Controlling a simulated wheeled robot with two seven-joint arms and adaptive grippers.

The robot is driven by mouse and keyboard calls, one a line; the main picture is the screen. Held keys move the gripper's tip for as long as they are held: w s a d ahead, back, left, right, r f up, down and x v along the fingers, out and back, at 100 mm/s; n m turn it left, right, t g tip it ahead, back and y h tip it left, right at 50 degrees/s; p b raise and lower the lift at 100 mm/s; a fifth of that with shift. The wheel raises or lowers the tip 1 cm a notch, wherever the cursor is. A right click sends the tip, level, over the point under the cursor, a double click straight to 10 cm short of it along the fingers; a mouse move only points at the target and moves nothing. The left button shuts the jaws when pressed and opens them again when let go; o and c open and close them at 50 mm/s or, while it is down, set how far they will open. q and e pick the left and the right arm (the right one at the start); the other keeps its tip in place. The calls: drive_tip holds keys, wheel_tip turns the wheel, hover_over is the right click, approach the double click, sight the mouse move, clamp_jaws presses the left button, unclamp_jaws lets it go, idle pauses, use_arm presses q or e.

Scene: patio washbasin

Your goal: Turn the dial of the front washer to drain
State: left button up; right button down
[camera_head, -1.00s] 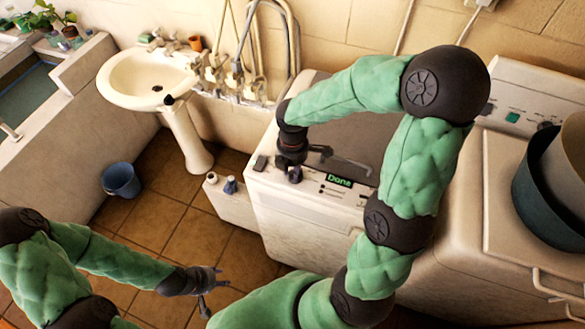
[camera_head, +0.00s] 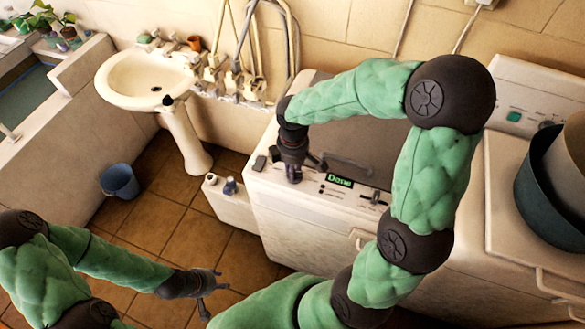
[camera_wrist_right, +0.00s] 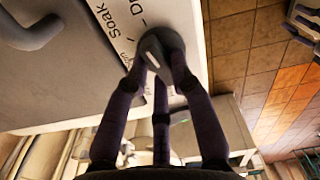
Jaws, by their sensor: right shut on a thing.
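The front washer (camera_head: 290,215) is a white machine with a green "Done" display (camera_head: 339,181) on its top panel. My right gripper (camera_head: 294,175) is over the left part of that panel. In the right wrist view its fingers (camera_wrist_right: 160,72) are shut on a grey dial (camera_wrist_right: 151,46), touching its sides. Printed labels lie beside the dial: "Soak" and one starting with "D", partly hidden. I cannot read the dial's setting. My left gripper (camera_head: 213,284) is open and empty above the floor tiles, well away from the washer.
A second white machine (camera_head: 505,185) stands at the right with basins (camera_head: 540,185) on it. A washbasin (camera_head: 140,80), hoses and taps line the wall. A blue bucket (camera_head: 119,181) stands on the floor. Bottles (camera_head: 229,186) stand left of the washer.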

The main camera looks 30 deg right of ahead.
drive_tip(key=shift+m, duration=0.5)
drive_tip(key=c, duration=1.1)
unclamp_jaws()
drive_tip(key=shift+o, duration=0.2)
wheel_tip(320, 180, up, 12)
